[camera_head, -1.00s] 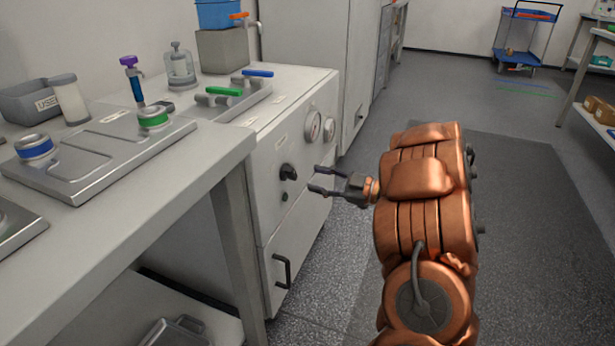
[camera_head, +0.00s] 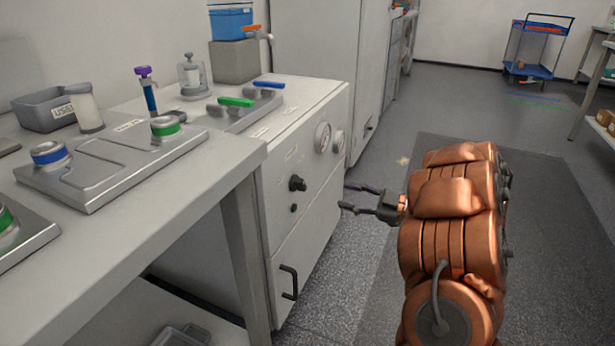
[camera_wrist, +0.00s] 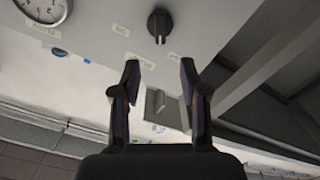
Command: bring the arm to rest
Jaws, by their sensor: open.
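My gripper (camera_head: 346,196) is open and empty in the head view, in the air to the right of the grey cabinet's front. My copper-coloured arm reaches up from the lower right of that view. In the wrist view the two dark fingers of my gripper (camera_wrist: 158,75) stand apart with nothing between them. Beyond the fingertips is the cabinet front with a black knob (camera_wrist: 160,22) and a round gauge (camera_wrist: 44,8). The same black knob (camera_head: 297,183) shows in the head view, to the left of the fingertips and apart from them.
The cabinet (camera_head: 315,225) has a handle (camera_head: 289,282) low on its front and green and blue levers (camera_head: 236,102) on top. A workbench (camera_head: 130,215) with metal plates stands at left. Open floor (camera_head: 385,150) lies to the right; a blue cart (camera_head: 535,50) stands far back.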

